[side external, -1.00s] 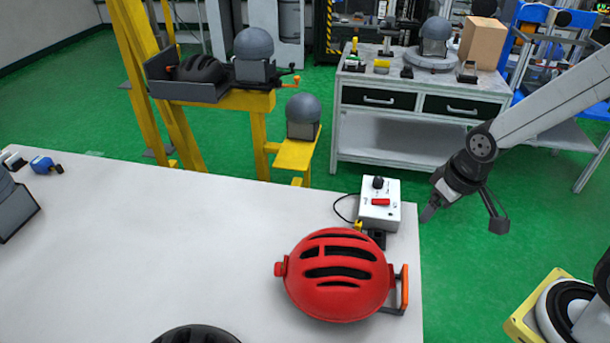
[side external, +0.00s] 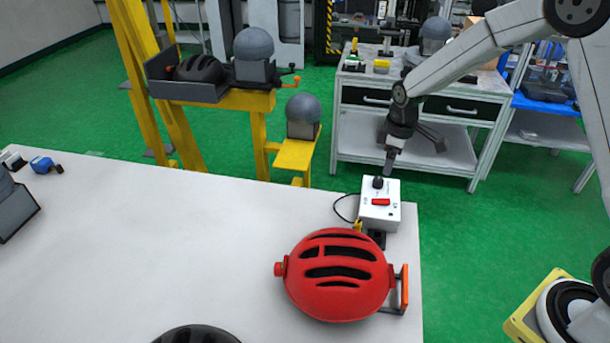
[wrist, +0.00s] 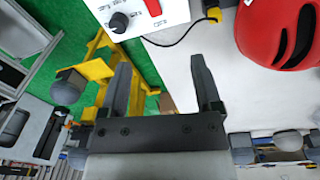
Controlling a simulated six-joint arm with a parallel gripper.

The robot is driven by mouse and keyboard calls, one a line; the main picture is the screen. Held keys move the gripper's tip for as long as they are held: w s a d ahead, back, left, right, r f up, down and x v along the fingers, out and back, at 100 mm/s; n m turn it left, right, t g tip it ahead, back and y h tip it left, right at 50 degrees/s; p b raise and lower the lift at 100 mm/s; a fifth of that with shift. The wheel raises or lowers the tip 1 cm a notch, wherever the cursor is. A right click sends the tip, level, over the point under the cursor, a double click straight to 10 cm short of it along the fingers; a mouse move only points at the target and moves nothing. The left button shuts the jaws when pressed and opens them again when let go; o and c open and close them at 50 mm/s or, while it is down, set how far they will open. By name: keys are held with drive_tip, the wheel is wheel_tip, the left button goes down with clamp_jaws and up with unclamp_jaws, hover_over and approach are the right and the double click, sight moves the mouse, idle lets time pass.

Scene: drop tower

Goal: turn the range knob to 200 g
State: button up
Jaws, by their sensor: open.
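The range knob (side external: 378,182) is a dark round knob on top of a white control box (side external: 388,218) at the table's far right corner. The box also carries a red switch (side external: 381,202). In the wrist view the knob (wrist: 119,22) shows at the top, with small marks around it too small to read. My gripper (side external: 388,170) is just above and behind the knob in the side view. In the wrist view my gripper (wrist: 160,68) has its two fingers apart with nothing between them, and the knob lies beyond the left fingertip.
A red helmet (side external: 338,275) with an orange-handled bracket (side external: 404,288) lies in front of the box. A black cable (side external: 343,208) loops at the box's left. A workbench (side external: 420,165) stands behind.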

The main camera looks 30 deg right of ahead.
sight(379, 179)
drive_tip(key=w+d+f+n, duration=0.1)
drive_tip(key=w+d+f, duration=0.1)
drive_tip(key=w+d+f+n, duration=0.1)
drive_tip(key=w+f, duration=0.1)
drive_tip(key=w, duration=0.1)
drive_tip(key=w+d+f+n+g, duration=0.1)
drive_tip(key=w+d+n, duration=0.1)
drive_tip(key=shift+w+d+f, duration=0.15)
drive_tip(key=shift+d+f, duration=0.2)
drive_tip(key=shift+f, duration=0.05)
drive_tip(key=shift+f, duration=0.1)
drive_tip(key=shift+f, duration=3.8)
clamp_jaws()
